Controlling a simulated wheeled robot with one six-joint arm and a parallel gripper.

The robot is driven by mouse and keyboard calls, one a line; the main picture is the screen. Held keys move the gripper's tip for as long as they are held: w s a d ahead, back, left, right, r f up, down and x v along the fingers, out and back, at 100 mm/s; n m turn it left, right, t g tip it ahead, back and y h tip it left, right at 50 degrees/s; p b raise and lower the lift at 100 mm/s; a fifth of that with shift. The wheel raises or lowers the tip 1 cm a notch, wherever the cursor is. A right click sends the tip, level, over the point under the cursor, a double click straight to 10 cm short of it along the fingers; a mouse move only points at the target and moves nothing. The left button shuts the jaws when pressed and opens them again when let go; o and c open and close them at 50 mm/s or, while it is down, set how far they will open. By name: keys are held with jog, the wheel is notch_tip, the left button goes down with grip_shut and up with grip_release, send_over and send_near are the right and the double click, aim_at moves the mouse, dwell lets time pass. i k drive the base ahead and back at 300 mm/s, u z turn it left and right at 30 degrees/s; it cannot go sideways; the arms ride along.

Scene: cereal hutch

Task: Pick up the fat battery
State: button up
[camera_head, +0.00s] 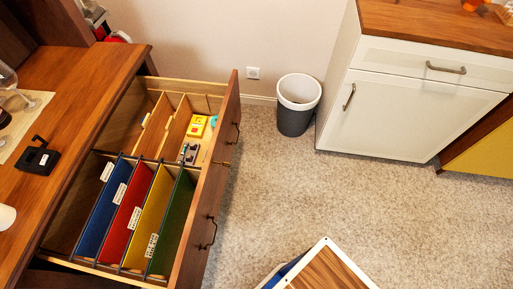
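No object is clearly recognisable as the fat battery at this size. Small items lie in the back compartments of the open drawer (224,129): a yellow item (197,125), a small teal item (213,121) and a dark grey item (188,152) nearer the front. I cannot tell whether one of them is the battery. My gripper is not in view.
Blue, red, yellow and green folders (175,222) hang in the drawer's near part. A black object (38,158) sits on the wooden desk (78,85). A grey bin (296,120) stands near a white cabinet (410,115). Carpet (290,190) right of the drawer is open.

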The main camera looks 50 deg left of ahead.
aim_at(188, 156)
jog(key=u, duration=0.15)
jog(key=i, duration=1.35)
jog(key=u, duration=3.15)
